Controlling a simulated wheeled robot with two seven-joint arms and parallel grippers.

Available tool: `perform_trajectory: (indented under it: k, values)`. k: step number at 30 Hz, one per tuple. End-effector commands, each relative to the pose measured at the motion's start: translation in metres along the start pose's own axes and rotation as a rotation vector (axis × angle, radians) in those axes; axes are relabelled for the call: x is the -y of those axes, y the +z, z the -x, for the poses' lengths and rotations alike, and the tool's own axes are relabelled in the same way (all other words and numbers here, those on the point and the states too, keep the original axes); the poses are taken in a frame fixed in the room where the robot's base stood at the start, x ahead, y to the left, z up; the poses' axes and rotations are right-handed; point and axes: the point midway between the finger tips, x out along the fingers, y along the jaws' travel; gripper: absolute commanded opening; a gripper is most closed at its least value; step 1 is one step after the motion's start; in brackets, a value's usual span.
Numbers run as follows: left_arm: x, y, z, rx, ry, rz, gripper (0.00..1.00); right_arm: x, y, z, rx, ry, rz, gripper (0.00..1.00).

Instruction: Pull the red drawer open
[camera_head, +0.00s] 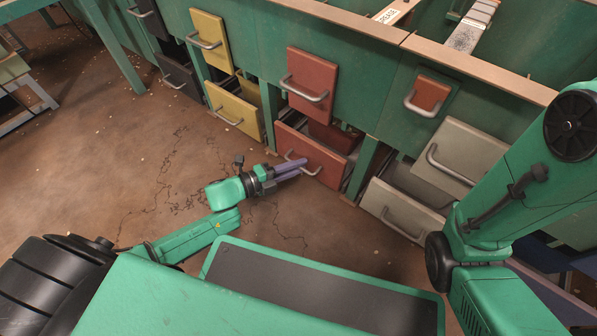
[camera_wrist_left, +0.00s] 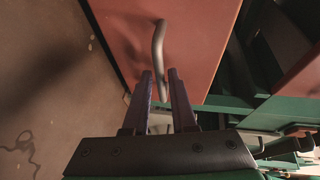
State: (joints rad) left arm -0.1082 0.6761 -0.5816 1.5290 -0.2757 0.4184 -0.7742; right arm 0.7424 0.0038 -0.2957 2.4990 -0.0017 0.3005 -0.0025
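The lower red drawer (camera_head: 312,155) stands partly out of the green cabinet, with its dark inside showing behind the front. Its grey bar handle (camera_head: 291,155) is on the front face. My left gripper (camera_head: 303,164) reaches this handle from the left. The red front (camera_wrist_left: 190,35) fills the top of that view. My right arm is at the right, but its gripper is out of view.
Another red drawer front (camera_head: 312,75) is above. A yellow drawer (camera_head: 235,112) is to the left and an open pale grey drawer (camera_head: 402,212) to the right. A green post (camera_head: 362,165) stands close by the red drawer. The brown floor (camera_head: 140,150) at left is clear.

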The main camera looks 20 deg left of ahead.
Motion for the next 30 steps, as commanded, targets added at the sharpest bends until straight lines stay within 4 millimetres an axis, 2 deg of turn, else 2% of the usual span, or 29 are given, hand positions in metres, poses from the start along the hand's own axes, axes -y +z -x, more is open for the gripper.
perform_trajectory:
  k: [8,9,11,30]
  values:
    - [0.0009,0.0001,-0.0057,0.001,0.001,0.0,0.25,0.0006,-0.0027,0.0005,-0.007,-0.002,0.004,0.5]
    - [0.0009,0.0001,-0.0057,0.001,0.001,0.0,0.21,0.0005,-0.0028,0.0004,-0.007,-0.003,0.004,0.5]
    - [0.0008,0.0001,-0.0056,0.001,0.001,0.0,0.0,0.0005,-0.0029,0.0002,-0.008,-0.003,0.004,0.5]
    - [0.0004,0.0001,-0.0052,0.001,0.001,0.0,0.0,0.0007,-0.0026,0.0002,-0.008,-0.003,0.003,0.5]
